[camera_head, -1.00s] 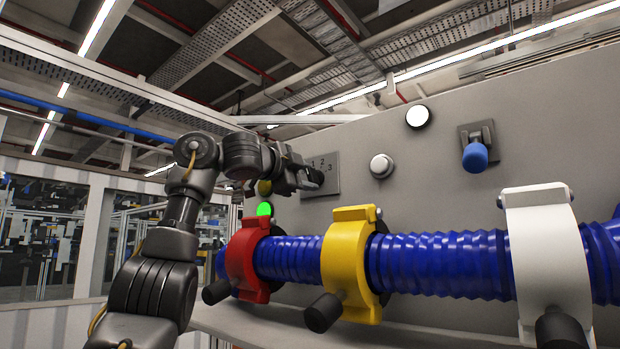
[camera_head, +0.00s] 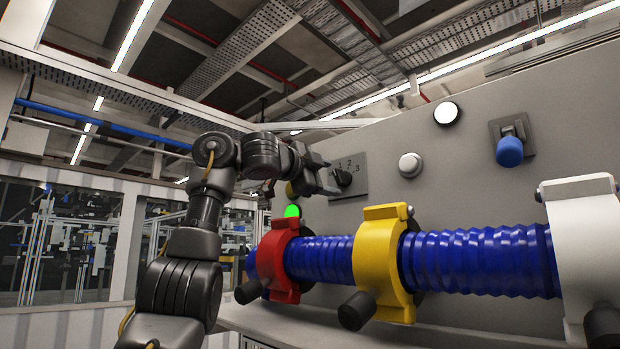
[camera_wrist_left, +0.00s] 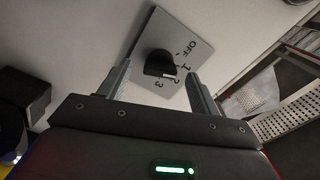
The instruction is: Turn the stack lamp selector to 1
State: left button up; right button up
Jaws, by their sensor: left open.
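The stack lamp selector is a dark rounded knob (camera_head: 342,177) on a square grey plate (camera_head: 361,178) on the panel. In the left wrist view, the plate (camera_wrist_left: 172,30) carries the marks OFF, 1, 2 and 3 along its right side. The knob (camera_wrist_left: 158,65) is dark there; I cannot tell which mark it points to. My left gripper (camera_head: 328,178) is open, just left of the knob and facing the plate. In the left wrist view, the fingers of this gripper (camera_wrist_left: 158,72) stand apart on either side of the knob, with no clear contact. My right gripper is not in view.
A green lamp (camera_head: 292,211) glows below the gripper. A white button (camera_head: 410,165), a white round lamp (camera_head: 446,113) and a blue-tipped lever (camera_head: 510,150) are to the right. Below runs a blue corrugated hose (camera_head: 480,262) with red (camera_head: 272,262), yellow (camera_head: 380,262) and white (camera_head: 585,235) clamps.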

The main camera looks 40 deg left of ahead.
pick_arm(q)
jog(key=s+b, duration=0.5)
jog(key=s, duration=0.4)
jog(key=shift+s+a, duration=0.15)
jog(key=shift+b, duration=0.3)
